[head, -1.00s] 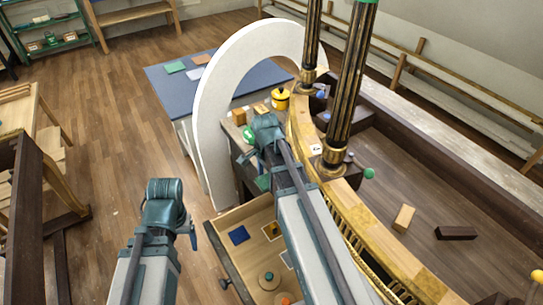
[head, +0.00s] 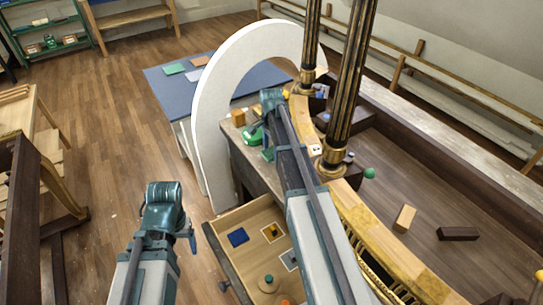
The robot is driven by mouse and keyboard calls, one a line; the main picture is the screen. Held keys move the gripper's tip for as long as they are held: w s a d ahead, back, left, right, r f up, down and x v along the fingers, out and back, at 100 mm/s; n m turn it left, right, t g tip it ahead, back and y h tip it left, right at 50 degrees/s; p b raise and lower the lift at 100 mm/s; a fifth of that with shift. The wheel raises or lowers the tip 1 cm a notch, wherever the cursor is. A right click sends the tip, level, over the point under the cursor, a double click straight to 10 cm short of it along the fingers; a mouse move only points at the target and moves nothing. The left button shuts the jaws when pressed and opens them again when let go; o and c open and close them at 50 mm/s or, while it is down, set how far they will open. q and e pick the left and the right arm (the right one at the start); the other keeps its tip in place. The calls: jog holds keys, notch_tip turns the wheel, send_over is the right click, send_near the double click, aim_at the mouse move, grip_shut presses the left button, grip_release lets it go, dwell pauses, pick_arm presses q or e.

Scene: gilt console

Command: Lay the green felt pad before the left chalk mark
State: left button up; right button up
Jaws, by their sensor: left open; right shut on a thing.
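My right gripper (head: 264,146) is low over the grey console top (head: 252,165), inside the white arch. It is shut on a small green piece (head: 268,154), which looks like the green felt pad; my arm hides most of it. My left gripper (head: 178,228) is open and empty over the wooden floor, left of the drawer. Its fingers are mostly hidden behind its wrist. I cannot make out the left chalk mark. A small white tag with a dark sign (head: 316,149) lies on the gilt curved rim.
The white arch (head: 206,130) stands over the console top. A green round thing (head: 249,134) and an orange block (head: 238,117) are near the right gripper. The open drawer (head: 225,262) holds a blue pad (head: 238,237). Dark gilt columns (head: 347,95) rise at the right.

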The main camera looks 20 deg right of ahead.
aim_at(272, 151)
jog(key=shift+w+d+f+b, duration=0.15)
jog(key=shift+w+f+b, duration=0.05)
jog(key=shift+f+b, duration=0.75)
jog(key=shift+w+d+f+b, duration=0.1)
jog(key=shift+w+f+b, duration=0.1)
jog(key=shift+f+b, duration=0.65)
jog(key=shift+f, duration=0.25)
jog(key=o, duration=1.3)
jog(key=shift+r, duration=0.1)
jog(key=shift+c, duration=0.2)
notch_tip(272, 151, up, 12)
jog(key=p, duration=1.2)
jog(key=shift+r, duration=0.15)
notch_tip(272, 151, down, 12)
jog(key=b, duration=1.2)
